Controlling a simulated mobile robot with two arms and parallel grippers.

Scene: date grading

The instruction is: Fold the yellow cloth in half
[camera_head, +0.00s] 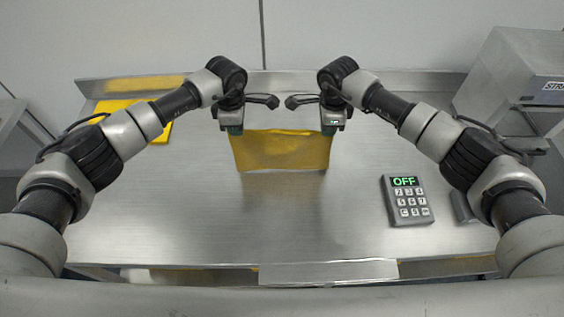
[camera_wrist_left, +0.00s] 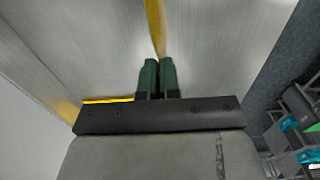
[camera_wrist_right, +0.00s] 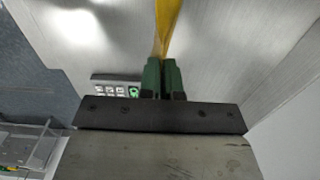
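A yellow cloth (camera_head: 282,152) hangs like a short upright sheet between my two grippers, near the middle back of the metal table. My left gripper (camera_head: 233,128) is shut on its upper left corner. My right gripper (camera_head: 329,128) is shut on its upper right corner. In the left wrist view the cloth (camera_wrist_left: 155,25) is a thin strip running to the closed fingers (camera_wrist_left: 158,65). The right wrist view shows the cloth (camera_wrist_right: 166,25) the same way at the fingers (camera_wrist_right: 161,65). Whether its lower edge touches the table is hard to tell.
Another flat yellow piece (camera_head: 118,108) lies at the table's back left, partly behind my left arm. A grey keypad reading OFF (camera_head: 407,200) lies at the right. A grey machine (camera_head: 515,75) stands beyond the back right. The metal table's (camera_head: 230,230) front middle is clear.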

